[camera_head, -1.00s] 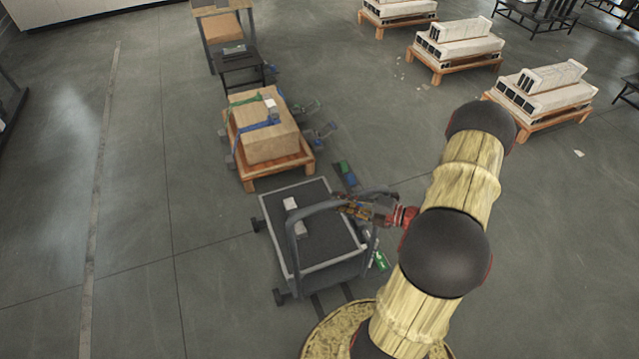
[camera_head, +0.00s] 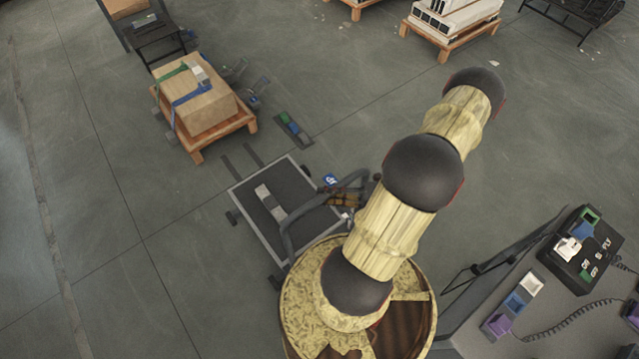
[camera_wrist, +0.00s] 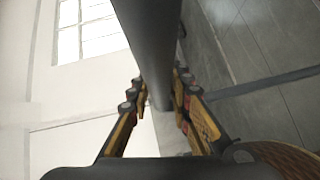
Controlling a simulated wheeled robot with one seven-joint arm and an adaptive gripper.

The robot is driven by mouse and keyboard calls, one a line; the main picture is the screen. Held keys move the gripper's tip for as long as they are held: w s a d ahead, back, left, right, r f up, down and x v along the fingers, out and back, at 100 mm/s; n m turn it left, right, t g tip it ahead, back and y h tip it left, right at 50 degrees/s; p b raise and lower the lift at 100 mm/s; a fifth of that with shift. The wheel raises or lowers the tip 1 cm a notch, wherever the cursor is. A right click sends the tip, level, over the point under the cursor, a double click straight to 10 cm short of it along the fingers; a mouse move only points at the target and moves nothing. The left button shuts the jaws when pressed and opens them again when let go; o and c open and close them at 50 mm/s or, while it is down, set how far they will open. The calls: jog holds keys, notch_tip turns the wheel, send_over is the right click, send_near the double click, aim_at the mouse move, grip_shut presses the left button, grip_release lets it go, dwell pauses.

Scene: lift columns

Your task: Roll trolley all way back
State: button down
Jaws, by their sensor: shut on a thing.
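The trolley (camera_head: 262,225) is a low grey platform cart with a pale rim. It stands on the floor close to my base, left of my arm. Its curved dark handle (camera_head: 287,240) rises on the side nearer me. My gripper (camera_head: 345,198) is at the upper right part of the handle, partly hidden by my arm. In the wrist view the fingers (camera_wrist: 155,115) are on both sides of the thick grey handle bar (camera_wrist: 150,45) and shut on it.
A strapped box (camera_head: 200,105) on a wooden pallet stands beyond the trolley. Dark strips (camera_head: 242,160) lie on the floor between them. A desk with a control box (camera_head: 580,250) stands at the lower right. Open floor (camera_head: 110,250) lies to the left.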

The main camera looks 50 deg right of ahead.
jog(key=shift+s+a, duration=0.2)
jog(key=shift+s, duration=0.3)
jog(key=shift+f, duration=0.1)
jog(key=shift+a, duration=0.1)
jog(key=c, duration=2)
grip_release()
jog(key=shift+s, duration=0.1)
jog(key=shift+o, duration=0.6)
jog(key=shift+s, duration=0.15)
jog(key=shift+o, duration=1.3)
jog(key=shift+d, duration=0.2)
jog(key=v, duration=1.1)
jog(key=shift+s, duration=0.4)
